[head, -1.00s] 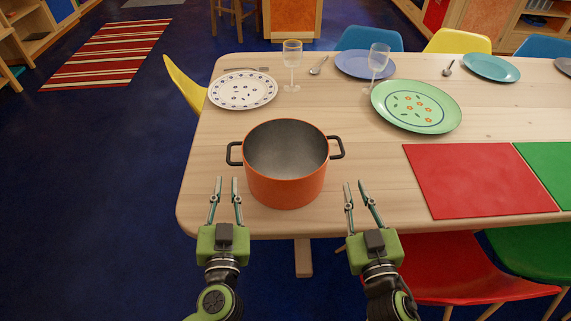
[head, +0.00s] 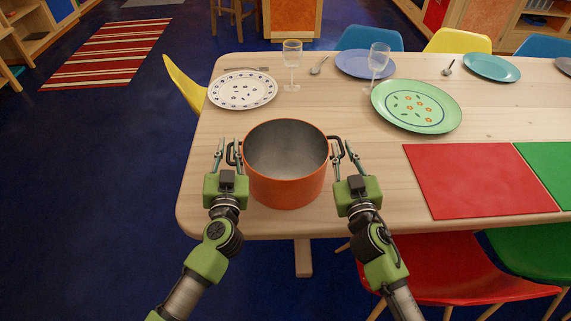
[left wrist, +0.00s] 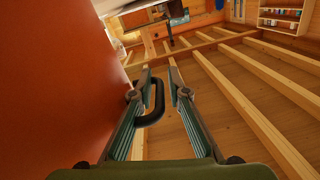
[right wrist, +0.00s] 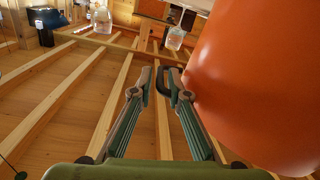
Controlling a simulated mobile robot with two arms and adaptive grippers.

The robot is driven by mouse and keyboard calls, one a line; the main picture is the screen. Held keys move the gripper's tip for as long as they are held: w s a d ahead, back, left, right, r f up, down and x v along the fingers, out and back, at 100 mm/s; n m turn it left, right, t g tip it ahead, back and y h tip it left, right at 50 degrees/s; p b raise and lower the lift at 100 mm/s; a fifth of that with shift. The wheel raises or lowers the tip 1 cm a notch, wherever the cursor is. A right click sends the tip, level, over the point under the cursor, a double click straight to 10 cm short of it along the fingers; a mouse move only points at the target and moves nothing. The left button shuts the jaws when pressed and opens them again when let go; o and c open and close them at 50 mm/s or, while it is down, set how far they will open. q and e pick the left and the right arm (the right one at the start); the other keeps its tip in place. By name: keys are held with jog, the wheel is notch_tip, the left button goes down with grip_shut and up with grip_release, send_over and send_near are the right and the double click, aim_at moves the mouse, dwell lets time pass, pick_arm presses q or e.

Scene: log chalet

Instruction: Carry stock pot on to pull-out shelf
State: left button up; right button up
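The orange stock pot (head: 285,185) stands upright and empty on the wooden table. It has black side handles. My left gripper (head: 229,148) is beside its left handle, fingers open. In the left wrist view the left handle (left wrist: 155,108) lies between the parted fingers (left wrist: 159,75), nearer the pot-side finger. My right gripper (head: 344,150) is at the right handle (head: 337,146), also open. In the right wrist view that handle (right wrist: 161,82) reaches between the parted fingers (right wrist: 160,75). I cannot make out a pull-out shelf in any view.
The table (head: 375,195) also holds a patterned white plate (head: 243,90), a green plate (head: 415,106), two wine glasses, and red (head: 465,180) and green mats. A red chair (head: 455,268) stands at the near side. Open blue floor (head: 100,190) lies left of the table.

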pick_arm(q)
grip_shut()
pick_arm(e)
grip_shut()
pick_arm(q)
jog(key=shift+w+r, duration=0.1)
jog(key=shift+r, duration=0.1)
pick_arm(e)
jog(key=shift+w+r, duration=0.1)
jog(key=shift+r, duration=0.15)
pick_arm(q)
jog(key=shift+r, duration=0.1)
pick_arm(e)
jog(key=shift+r, duration=0.1)
